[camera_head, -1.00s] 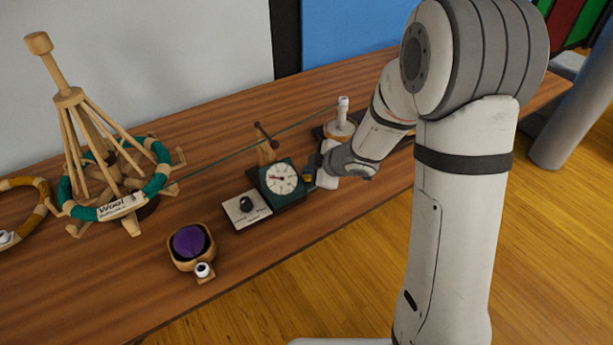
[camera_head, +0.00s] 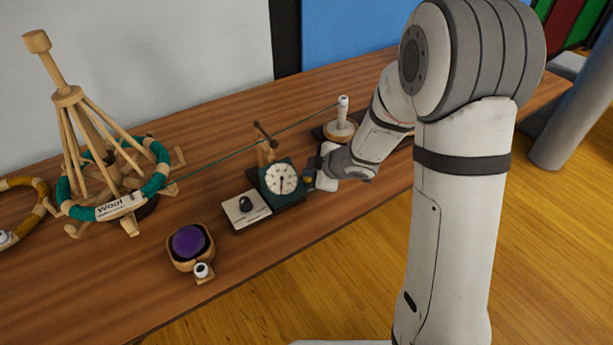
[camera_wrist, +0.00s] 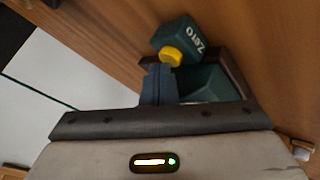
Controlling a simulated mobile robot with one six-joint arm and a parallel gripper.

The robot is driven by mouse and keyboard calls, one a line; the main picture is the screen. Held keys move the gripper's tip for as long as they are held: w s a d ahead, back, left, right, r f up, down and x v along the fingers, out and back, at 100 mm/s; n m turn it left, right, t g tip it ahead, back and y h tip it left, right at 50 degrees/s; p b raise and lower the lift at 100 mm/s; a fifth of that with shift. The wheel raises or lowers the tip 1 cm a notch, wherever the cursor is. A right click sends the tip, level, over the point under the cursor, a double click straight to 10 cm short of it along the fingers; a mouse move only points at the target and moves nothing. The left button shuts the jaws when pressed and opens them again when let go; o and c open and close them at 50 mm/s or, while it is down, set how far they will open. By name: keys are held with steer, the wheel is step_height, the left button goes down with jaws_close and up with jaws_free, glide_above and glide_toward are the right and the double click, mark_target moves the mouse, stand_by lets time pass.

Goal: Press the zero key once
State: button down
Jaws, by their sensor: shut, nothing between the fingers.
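The zero key is a yellow knob (camera_wrist: 172,57) on a dark green block (camera_wrist: 178,34) marked "Zero" in the wrist view. In the head view the yellow key (camera_head: 307,178) shows small at the right side of the green counter with a round white dial (camera_head: 281,178). The dial's hand stands near vertical. My gripper (camera_wrist: 160,72) is shut and empty, its fingertips right beside the yellow key. I cannot tell whether they touch it. In the head view my gripper (camera_head: 314,180) is just right of the counter, its fingertips small and dark.
A wooden bowl holds a purple ball (camera_head: 188,241). A wooden skein winder (camera_head: 88,150) carries green yarn, and a strand (camera_head: 230,155) runs behind the dial to a white spool post (camera_head: 343,112).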

mark_target(310, 179)
steer(key=shift+r, duration=0.15)
steer(key=shift+r+p, duration=0.75)
steer(key=shift+p, duration=0.25)
step_height(310, 179, up, 5)
steer(key=p, duration=0.5)
steer(key=shift+r, duration=0.1)
stand_by(0.4)
